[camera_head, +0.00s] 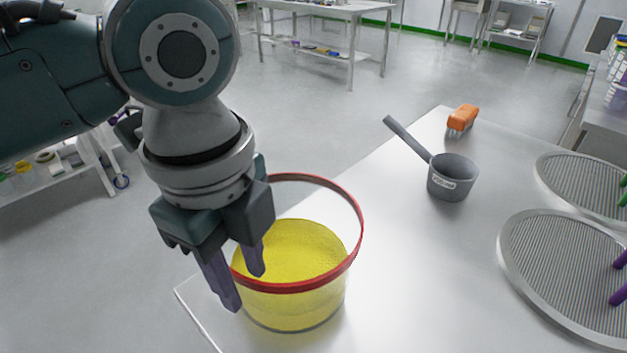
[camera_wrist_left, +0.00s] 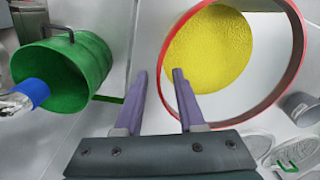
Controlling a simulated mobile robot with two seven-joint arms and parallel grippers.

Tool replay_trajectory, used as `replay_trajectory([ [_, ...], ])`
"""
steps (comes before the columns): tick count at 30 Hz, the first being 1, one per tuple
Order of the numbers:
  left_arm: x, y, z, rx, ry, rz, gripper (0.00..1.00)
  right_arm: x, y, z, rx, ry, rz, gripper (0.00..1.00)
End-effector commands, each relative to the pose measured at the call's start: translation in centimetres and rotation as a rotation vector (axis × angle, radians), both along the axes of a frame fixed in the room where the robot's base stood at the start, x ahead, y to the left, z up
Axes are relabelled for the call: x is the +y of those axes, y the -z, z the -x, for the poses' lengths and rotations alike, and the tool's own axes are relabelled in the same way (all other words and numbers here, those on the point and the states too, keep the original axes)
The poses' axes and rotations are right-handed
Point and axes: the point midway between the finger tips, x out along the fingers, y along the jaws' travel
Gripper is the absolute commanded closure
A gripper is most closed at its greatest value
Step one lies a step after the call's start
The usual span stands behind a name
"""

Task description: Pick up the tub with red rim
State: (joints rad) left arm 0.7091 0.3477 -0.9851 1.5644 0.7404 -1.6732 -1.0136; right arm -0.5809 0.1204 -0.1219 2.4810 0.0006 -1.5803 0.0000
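The clear tub with a red rim (camera_head: 357,240) holds yellow powder and stands upright near the left edge of the steel table. It also shows in the left wrist view (camera_wrist_left: 298,50). My left gripper (camera_head: 245,289) points down at the tub's left side, with its purple fingers open. One finger is outside the rim and the other is inside, over the yellow powder. The left wrist view also shows the wall and rim between the spread fingers (camera_wrist_left: 160,72). I cannot tell whether either finger touches the tub. My right gripper is not in view.
A grey scoop (camera_head: 452,178), an orange brush (camera_head: 462,118) and two round sieves (camera_head: 508,262) (camera_head: 545,172) lie on the table (camera_head: 405,275). A green bucket (camera_wrist_left: 75,72) shows left of the tub in the wrist view.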

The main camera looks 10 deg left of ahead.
Motion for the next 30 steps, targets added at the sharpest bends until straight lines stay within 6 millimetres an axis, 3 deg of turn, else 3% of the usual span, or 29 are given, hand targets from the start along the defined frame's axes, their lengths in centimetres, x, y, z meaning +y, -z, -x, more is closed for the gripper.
replay_trajectory([
  [12, 0.0, 5.4, -0.6, -0.001, -0.001, 0.000, 0.61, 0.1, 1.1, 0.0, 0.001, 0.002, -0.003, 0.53],
  [21, 0.0, 5.9, -0.6, -0.003, 0.000, 0.001, 0.61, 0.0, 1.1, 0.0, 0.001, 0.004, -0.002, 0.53],
  [30, 0.0, 5.8, -0.6, -0.003, -0.001, 0.001, 0.94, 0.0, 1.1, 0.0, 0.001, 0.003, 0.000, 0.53],
])
